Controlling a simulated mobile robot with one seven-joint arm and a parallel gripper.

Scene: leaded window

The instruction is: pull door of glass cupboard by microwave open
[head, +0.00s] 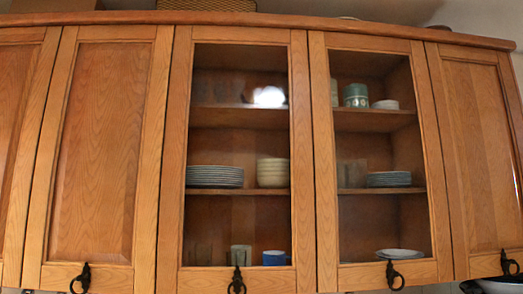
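Two glass-fronted wooden cupboard doors stand side by side in the head view, the left glass door (174,160) and the right glass door (431,160). Both look closed. Each has a dark ring-shaped pull at its bottom edge: the left pull (237,282) and the right pull (393,275). Behind the glass are shelves with stacked plates (215,177), bowls (272,172) and a blue mug (275,258). No microwave can be made out, so I cannot tell which door is by it. My gripper is not in view.
Solid wooden doors flank the glass ones, one at left (100,150) and one at right (480,150), with similar dark pulls. A woven basket (206,5) sits on top. A dark and pale shape (495,286) at the bottom right is cut off and unclear.

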